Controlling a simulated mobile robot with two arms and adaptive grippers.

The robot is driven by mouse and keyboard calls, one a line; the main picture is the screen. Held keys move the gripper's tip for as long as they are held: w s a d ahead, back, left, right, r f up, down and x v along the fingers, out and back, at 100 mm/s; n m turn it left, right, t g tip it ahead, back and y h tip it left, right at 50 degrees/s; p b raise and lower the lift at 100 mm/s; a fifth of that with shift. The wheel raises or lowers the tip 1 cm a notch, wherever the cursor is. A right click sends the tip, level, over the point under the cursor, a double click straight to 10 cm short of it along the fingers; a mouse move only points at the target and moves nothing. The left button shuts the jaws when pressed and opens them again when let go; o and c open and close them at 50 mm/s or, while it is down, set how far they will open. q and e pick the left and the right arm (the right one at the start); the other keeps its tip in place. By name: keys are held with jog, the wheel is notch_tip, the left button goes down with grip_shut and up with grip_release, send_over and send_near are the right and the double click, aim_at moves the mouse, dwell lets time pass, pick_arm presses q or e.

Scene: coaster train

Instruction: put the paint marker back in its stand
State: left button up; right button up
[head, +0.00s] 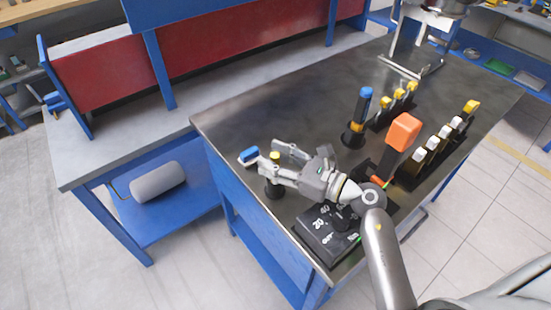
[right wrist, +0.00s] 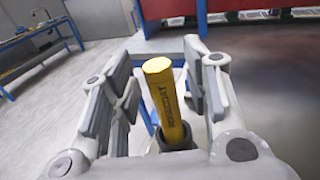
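The yellow paint marker (right wrist: 167,100), with dark lettering on its side, stands nearly upright in a dark round stand (right wrist: 174,136) in the right wrist view. In the head view its yellow top (head: 275,155) shows above a gripper finger, and the black stand (head: 275,191) shows below, near the table's left end. My right gripper (head: 272,162) is open, with its fingers on either side of the marker. The left finger is clearly apart from it; the right finger is close, and I cannot tell if it touches. My left gripper is not in view.
A blue-and-white block (head: 248,155) lies by the table's left edge. A black case (head: 325,232) lies under my right arm. A blue-topped tool (head: 363,108), an orange-headed tool (head: 403,131) and racks of yellow- and white-topped items stand to the right. The dark tabletop (head: 290,110) behind is clear.

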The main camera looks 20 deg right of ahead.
jog(key=shift+d, duration=0.1)
jog(key=v, duration=1.2)
